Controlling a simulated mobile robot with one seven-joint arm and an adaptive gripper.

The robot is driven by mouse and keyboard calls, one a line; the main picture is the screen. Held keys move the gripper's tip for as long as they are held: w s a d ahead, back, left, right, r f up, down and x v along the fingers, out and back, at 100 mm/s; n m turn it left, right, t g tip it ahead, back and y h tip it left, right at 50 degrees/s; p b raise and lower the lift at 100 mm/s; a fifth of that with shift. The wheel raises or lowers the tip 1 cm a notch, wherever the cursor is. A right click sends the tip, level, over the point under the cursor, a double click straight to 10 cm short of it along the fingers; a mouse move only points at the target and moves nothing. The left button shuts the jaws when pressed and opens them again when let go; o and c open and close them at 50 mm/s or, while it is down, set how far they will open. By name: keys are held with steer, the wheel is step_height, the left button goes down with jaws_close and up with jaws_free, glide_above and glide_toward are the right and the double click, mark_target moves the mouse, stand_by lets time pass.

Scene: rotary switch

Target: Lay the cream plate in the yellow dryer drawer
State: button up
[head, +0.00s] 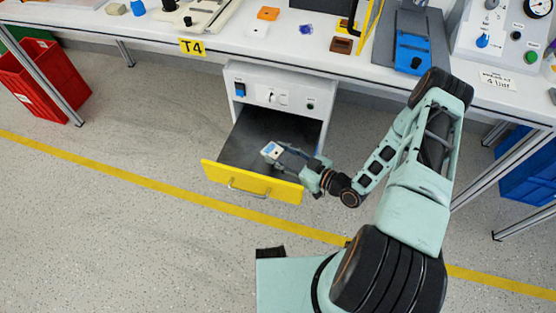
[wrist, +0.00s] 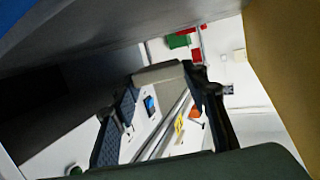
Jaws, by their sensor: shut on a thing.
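The yellow dryer drawer (head: 224,175) is pulled out below the bench, with its yellow front and handle facing the room and a dark interior. My gripper (head: 279,152) reaches over the drawer from the right, near its right side. It is shut on the cream plate (head: 269,150), a small pale piece at the fingertips. In the wrist view the plate (wrist: 158,74) spans between the two fingertips and looks greyish in shadow. I cannot tell whether the plate touches the drawer floor.
The white dryer housing (head: 285,98) with its switches stands above and behind the drawer. The bench top (head: 225,38) overhangs it and holds several small parts. A red crate (head: 35,80) is at the far left, a blue crate (head: 530,170) at the right. Floor in front is clear.

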steer(key=shift+f+b, duration=0.45)
steer(key=shift+f, duration=1.55)
steer(key=shift+f, duration=0.15)
steer(key=o, duration=1.2)
steer(key=shift+c, duration=0.2)
steer(key=shift+r, duration=0.2)
steer(key=p+v, duration=0.1)
steer(key=v, duration=0.6)
steer(key=shift+s+d, duration=0.15)
steer(key=shift+d, duration=0.05)
